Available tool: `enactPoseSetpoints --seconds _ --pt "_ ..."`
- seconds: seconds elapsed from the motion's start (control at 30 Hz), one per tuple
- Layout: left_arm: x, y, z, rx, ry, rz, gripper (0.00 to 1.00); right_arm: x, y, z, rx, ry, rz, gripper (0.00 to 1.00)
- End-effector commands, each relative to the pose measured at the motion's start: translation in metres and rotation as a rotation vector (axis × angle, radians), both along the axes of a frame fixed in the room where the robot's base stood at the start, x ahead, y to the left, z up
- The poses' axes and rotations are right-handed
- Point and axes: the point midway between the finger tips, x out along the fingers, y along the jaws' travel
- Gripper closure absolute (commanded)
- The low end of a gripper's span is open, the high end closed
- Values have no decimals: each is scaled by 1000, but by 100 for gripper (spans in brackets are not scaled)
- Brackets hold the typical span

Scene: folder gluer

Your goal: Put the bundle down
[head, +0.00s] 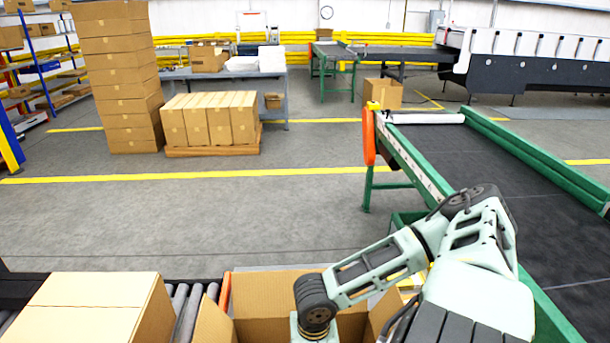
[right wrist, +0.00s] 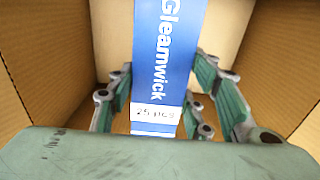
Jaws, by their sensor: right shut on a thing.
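The bundle (right wrist: 168,50) is a blue and white pack marked "Gleamwick", with a white "25 pcs" label, in the right wrist view. My right gripper (right wrist: 163,92) has its green fingers on both sides of it and is shut on it. Brown cardboard walls surround both, inside an open carton (head: 262,298) at the bottom of the head view. There my right arm reaches down into the carton, hiding the gripper and bundle. I cannot tell whether the bundle touches the carton's floor. My left gripper is not in view.
A closed carton (head: 88,300) stands left of the open one, beside grey rollers (head: 187,303). A green-framed belt conveyor (head: 500,170) runs along the right. Stacked cartons (head: 118,75) and a loaded pallet (head: 213,151) stand farther back. The grey floor between is clear.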

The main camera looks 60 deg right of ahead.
Motion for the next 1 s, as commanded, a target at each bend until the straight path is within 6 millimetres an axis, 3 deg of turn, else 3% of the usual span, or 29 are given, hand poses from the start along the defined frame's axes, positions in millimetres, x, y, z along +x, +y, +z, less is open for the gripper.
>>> enactPoseSetpoints --seconds 0.03,0.2,0.43,0.8,1.0 --pt "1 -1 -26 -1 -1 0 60 0 0 -26 0 -1 0 84" --pt "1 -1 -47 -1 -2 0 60 1 0 -47 -1 -2 0 84" --pt "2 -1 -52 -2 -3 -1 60 11 9 -59 5 -4 -3 84" --pt "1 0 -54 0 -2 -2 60 71 56 -102 4 -3 -1 84" --pt "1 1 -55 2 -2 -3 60 90 70 -118 0 -1 -1 84"
